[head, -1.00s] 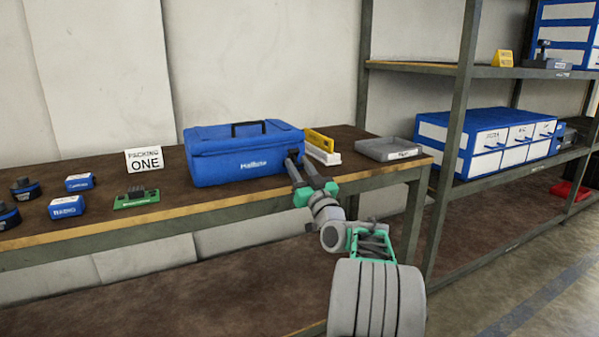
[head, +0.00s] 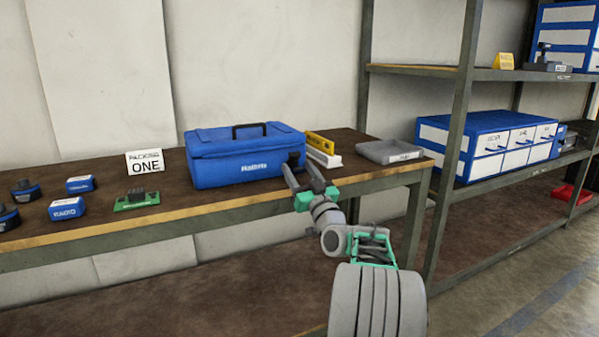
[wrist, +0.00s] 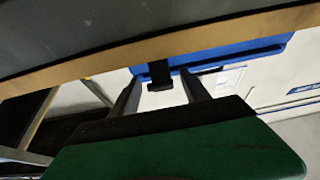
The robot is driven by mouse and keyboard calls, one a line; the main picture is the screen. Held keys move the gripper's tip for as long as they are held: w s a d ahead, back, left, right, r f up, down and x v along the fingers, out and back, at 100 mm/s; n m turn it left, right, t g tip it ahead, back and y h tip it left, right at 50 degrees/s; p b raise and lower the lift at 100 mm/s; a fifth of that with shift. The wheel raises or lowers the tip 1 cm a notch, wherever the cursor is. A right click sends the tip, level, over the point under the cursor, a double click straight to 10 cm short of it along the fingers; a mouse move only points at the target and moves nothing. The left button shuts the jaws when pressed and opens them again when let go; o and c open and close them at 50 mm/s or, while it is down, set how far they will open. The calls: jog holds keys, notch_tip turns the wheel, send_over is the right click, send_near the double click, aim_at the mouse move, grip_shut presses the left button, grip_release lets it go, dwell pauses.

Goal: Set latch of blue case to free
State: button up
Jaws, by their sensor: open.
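The blue case (head: 245,168) stands closed on the bench, its black handle on top of the lid. My gripper (head: 295,168) is at the case's right front corner, above the bench's front edge. In the wrist view a small black latch (wrist: 160,80) shows against the blue case (wrist: 230,52), between the tips of my two open fingers. I see no clear contact between fingers and latch. My fingers cover the latch area in the head view, and I cannot tell the latch's setting.
A yellow and white block (head: 321,148) and a grey tray (head: 388,152) stand right of the case. A "PACKING ONE" sign (head: 145,161), a green-based part (head: 137,200) and blue boxes lie to the left. A shelf post (head: 455,130) rises at the right.

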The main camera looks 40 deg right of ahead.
jog(key=v, duration=0.8)
